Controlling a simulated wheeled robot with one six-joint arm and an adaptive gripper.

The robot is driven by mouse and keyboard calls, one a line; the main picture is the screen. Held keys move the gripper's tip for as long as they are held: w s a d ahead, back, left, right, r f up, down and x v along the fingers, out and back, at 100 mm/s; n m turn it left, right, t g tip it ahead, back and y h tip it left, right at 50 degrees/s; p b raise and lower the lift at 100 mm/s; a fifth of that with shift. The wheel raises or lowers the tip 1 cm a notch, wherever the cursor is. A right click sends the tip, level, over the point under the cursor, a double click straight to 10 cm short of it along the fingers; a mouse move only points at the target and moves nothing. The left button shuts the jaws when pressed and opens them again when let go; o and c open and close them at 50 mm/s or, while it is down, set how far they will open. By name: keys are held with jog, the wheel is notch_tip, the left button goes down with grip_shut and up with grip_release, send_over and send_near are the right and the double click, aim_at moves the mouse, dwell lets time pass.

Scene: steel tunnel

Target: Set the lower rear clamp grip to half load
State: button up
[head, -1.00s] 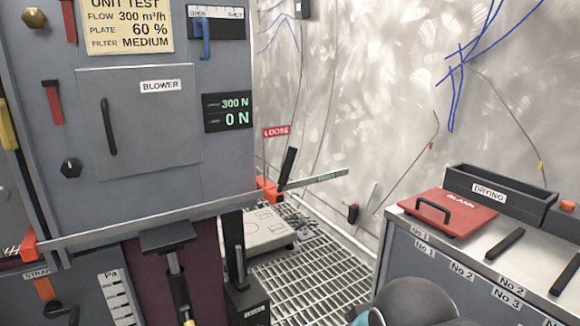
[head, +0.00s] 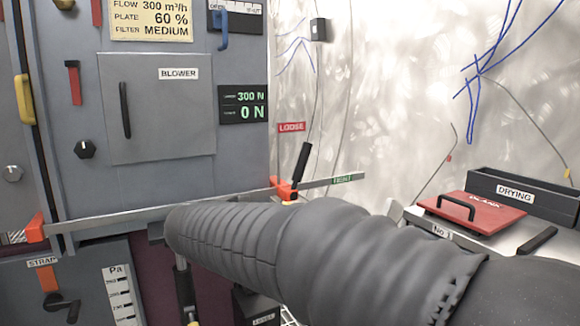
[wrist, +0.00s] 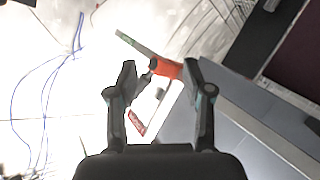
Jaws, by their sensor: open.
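The lower clamp's steel bar (head: 110,220) runs across the front of the grey cabinet. An orange jaw (head: 283,187) sits at its right and another orange jaw (head: 35,228) at its left. The black clamp grip (head: 301,162) stands up from the right jaw, tilted, between the red LOOSE label (head: 291,127) and the green TIGHT label (head: 343,179). The display (head: 243,105) reads 300 N above and 0 N below. In the wrist view my gripper (wrist: 159,70) is open, with the orange jaw (wrist: 168,68) showing between its fingers. My gripper is not visible in the head view.
The blower door (head: 160,110) and a black knob (head: 84,149) are on the cabinet. At right, a red plate (head: 485,214) with a black handle lies on a bench before the DRYING tray (head: 525,188). My sleeved arm hides the lower middle and right.

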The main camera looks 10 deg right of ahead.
aim_at(301, 159)
notch_tip(301, 159, up, 10)
jog(key=w+m+t+h, duration=0.1)
jog(key=m+t+h, duration=0.2)
jog(key=m, duration=0.5)
jog(key=shift+y, duration=0.3)
jog(key=p+x, duration=0.1)
jog(key=x, duration=1.3)
jog(key=shift+d+f, duration=0.1)
jog(key=shift+d, duration=0.15)
grip_shut()
jog(key=shift+a, duration=0.35)
jog(key=shift+d, duration=0.2)
jog(key=shift+p, duration=0.35)
